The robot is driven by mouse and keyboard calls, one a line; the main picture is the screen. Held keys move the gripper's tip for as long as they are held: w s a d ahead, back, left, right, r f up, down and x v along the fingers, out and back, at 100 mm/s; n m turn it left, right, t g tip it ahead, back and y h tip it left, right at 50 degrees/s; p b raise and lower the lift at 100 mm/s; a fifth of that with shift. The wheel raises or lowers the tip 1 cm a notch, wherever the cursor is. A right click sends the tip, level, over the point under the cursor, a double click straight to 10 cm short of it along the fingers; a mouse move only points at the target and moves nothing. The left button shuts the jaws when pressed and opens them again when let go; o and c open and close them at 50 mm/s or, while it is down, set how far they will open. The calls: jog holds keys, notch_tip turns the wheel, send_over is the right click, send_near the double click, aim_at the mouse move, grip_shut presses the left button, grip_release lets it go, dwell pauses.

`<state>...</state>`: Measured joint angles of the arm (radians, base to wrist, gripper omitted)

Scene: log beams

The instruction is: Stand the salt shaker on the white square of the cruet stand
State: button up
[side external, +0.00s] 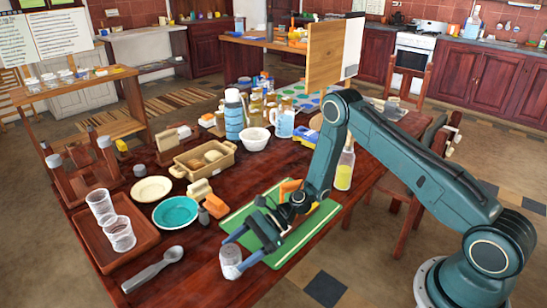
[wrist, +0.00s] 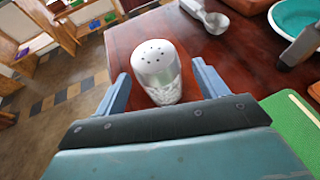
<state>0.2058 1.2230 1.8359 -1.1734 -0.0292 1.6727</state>
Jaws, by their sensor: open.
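The salt shaker (side external: 230,262) stands upright near the front edge of the dark red wooden table. In the wrist view the gripper (wrist: 162,84) shows a gap beside each finger, so the shaker does not look clasped. I cannot clearly make out the cruet stand or its white square in either view.
A green board (side external: 285,248) lies under my wrist. A metal scoop (side external: 153,270), a teal bowl (side external: 175,213) and a wooden tray (side external: 104,247) with two clear cups lie left of the shaker. A small dark shaker-like item (side external: 203,216) stands behind. Bare table surrounds the scoop.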

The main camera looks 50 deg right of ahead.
jog(key=v, duration=0.9)
jog(key=shift+d, duration=0.15)
jog(key=shift+r, duration=0.1)
jog(key=s+d+r+n+g+h, duration=0.1)
jog(key=s+r+n+h, duration=0.3)
jog(key=r+n, duration=0.45)
jog(key=s+r+n+h, duration=0.4)
jog(key=r+n, duration=0.2)
jog(key=r, duration=0.5)
jog(key=s+d+r+n+t+h, duration=0.1)
jog(key=s+d+r+n+h, duration=0.1)
jog(key=s+r, duration=0.3)
jog(key=s+d+r+n+t+h, duration=0.2)
jog(key=s+d+r+n, duration=0.1)
jog(key=s, duration=1)
notch_tip(320, 180, up, 2)
jog(key=shift+d+r+n+h, duration=0.15)
jog(key=shift+d+n+h, duration=0.25)
jog(key=shift+n, duration=0.45)
jog(key=shift+o, duration=0.5)
jog(key=shift+w, duration=0.1)
